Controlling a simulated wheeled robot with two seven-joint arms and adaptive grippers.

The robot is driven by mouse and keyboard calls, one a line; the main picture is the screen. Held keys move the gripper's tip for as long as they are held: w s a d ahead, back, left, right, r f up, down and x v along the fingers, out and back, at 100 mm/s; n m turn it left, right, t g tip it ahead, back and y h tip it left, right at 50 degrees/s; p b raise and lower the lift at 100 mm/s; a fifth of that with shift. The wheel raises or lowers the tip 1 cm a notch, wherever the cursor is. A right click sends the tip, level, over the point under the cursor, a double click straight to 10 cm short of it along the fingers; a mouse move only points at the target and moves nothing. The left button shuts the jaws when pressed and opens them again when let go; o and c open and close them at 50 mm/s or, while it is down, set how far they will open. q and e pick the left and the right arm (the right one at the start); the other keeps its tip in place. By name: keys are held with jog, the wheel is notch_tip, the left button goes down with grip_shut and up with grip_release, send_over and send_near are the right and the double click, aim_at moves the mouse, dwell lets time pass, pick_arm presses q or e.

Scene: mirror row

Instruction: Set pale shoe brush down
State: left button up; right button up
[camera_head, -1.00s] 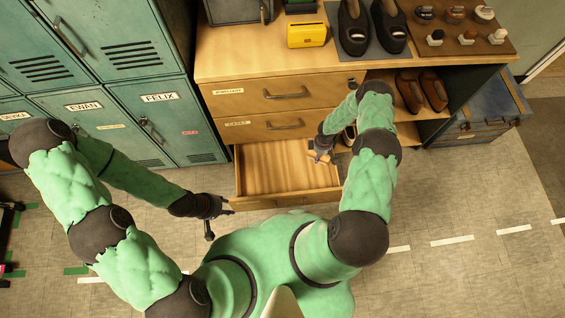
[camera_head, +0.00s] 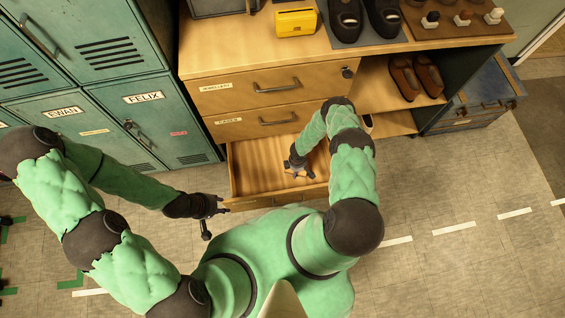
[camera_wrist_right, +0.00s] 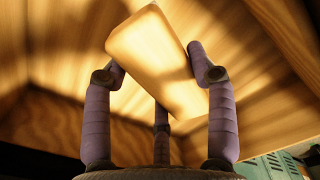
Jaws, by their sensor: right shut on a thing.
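The pale shoe brush (camera_wrist_right: 155,62) is a plain, light block in the right wrist view. My right gripper (camera_wrist_right: 160,85) is shut on it, with fingers on both sides, and the brush is tilted. In the head view my right gripper (camera_head: 298,172) is over the inside of the open wooden drawer (camera_head: 258,168); the brush is hard to make out there. The drawer's wooden walls surround the brush in the wrist view. I cannot tell whether it touches the bottom. My left gripper (camera_head: 213,210) is empty, fingers spread, left of the drawer front.
Two closed drawers (camera_head: 235,103) are above the open one. The cabinet top holds a yellow box (camera_head: 297,22), dark shoes (camera_head: 346,25) and a brush board (camera_head: 445,25). Brown shoes (camera_head: 404,80) sit on a side shelf. Green lockers (camera_head: 110,75) stand at left, a blue chest (camera_head: 485,95) at right.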

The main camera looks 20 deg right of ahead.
jog(key=b, duration=0.5)
send_over(283, 177)
notch_tip(283, 177, down, 6)
jog(key=shift+s+f, duration=0.1)
jog(key=shift+f, duration=0.1)
notch_tip(283, 177, down, 3)
jog(key=shift+a+f+b, duration=0.1)
jog(key=shift+f+b, duration=0.1)
jog(key=shift+b, duration=0.8)
jog(key=shift+r, duration=0.1)
jog(key=o, duration=1.3)
jog(key=shift+o, duration=0.2)
